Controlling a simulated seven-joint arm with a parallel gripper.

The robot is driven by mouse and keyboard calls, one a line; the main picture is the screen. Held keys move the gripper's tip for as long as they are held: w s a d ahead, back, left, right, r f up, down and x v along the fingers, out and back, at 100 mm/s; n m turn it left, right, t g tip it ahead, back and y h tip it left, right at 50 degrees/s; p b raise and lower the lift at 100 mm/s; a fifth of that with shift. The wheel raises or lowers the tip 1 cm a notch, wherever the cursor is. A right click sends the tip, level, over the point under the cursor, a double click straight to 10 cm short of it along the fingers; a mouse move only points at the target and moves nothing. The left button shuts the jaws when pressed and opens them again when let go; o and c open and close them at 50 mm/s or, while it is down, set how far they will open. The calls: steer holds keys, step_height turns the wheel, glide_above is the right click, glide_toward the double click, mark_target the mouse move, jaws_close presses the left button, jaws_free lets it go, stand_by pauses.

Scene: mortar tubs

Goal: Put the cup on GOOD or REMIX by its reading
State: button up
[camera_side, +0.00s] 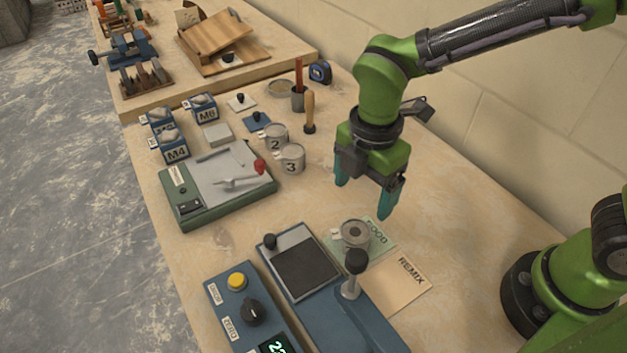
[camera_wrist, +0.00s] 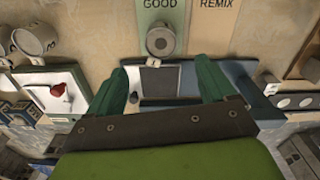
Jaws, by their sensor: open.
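A metal cup (camera_side: 355,234) stands on the green GOOD card (camera_side: 382,240) in the side view. In the wrist view the cup (camera_wrist: 161,39) sits at the lower part of the GOOD card (camera_wrist: 160,12). The tan REMIX card (camera_side: 405,283) lies beside it and holds nothing; it also shows in the wrist view (camera_wrist: 216,14). My gripper (camera_side: 369,196) is open and empty, in the air above and behind the cup, apart from it. A blue device (camera_side: 245,307) has a yellow button, a black knob and a green display that is partly cut off, so its reading cannot be fully read.
A blue unit with a dark plate (camera_side: 307,268) and a black-knobbed lever (camera_side: 356,264) stands close to the cards. Cups marked 2 (camera_side: 275,138) and 3 (camera_side: 291,159), a green-based machine (camera_side: 215,185) and tubs such as M4 (camera_side: 174,147) stand further back.

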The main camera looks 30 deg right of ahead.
steer(key=s+d+r+m+t, duration=0.1)
steer(key=d+r+m+t, duration=0.1)
steer(key=d+m, duration=0.4)
steer(key=s+d+r+m+t+y, duration=0.1)
steer(key=d+r+m, duration=0.4)
steer(key=m, duration=0.5)
steer(key=s+d+r+m+t, duration=0.3)
steer(key=d+r+m+t, duration=0.1)
steer(key=d+m, duration=0.3)
steer(key=shift+s+m+y, duration=0.25)
steer(key=shift+m+y, duration=0.15)
steer(key=shift+m, duration=0.1)
steer(key=shift+a, duration=0.1)
